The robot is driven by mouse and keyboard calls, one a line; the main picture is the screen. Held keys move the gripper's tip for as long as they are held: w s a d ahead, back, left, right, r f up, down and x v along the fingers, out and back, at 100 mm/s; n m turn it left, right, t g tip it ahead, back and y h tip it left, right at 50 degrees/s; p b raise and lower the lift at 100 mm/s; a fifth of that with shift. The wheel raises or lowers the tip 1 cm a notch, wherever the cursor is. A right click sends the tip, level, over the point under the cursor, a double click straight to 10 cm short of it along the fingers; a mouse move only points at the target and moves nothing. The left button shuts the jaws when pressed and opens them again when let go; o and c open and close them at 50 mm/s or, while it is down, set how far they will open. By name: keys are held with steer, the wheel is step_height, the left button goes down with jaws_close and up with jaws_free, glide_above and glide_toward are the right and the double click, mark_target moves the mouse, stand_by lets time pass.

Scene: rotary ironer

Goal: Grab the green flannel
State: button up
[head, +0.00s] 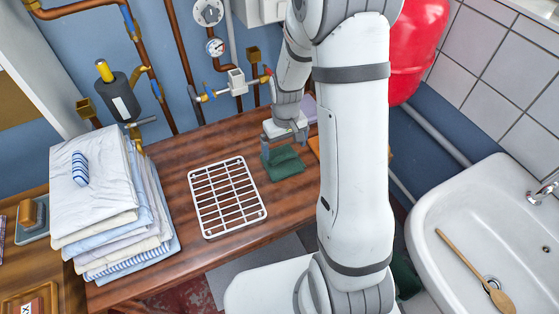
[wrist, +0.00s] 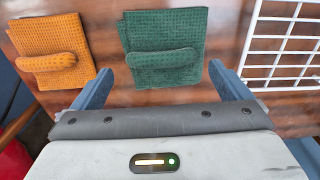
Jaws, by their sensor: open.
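The green flannel (head: 284,163) lies folded on the wooden table, just right of the white rack in the head view. In the wrist view the green flannel (wrist: 164,40) lies ahead of my gripper (wrist: 162,78), with a raised roll along its near edge. My gripper (head: 283,147) is open, its two blue fingers spread to either side of the roll's width. Nothing is between the fingers that I can see holding. In the head view my arm hides part of the table to the right of the flannel.
An orange flannel (wrist: 55,45) lies beside the green one, on the left in the wrist view. A white wire rack (head: 227,197) lies on the other side. A stack of folded linen (head: 95,190) stands at the table's left. Pipes and valves (head: 215,46) line the wall behind.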

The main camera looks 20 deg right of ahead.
mark_target(284, 156)
step_height(284, 156, down, 4)
steer(key=shift+a+r, duration=0.1)
steer(key=shift+r, duration=0.1)
steer(key=shift+s, duration=0.1)
steer(key=c, duration=1.1)
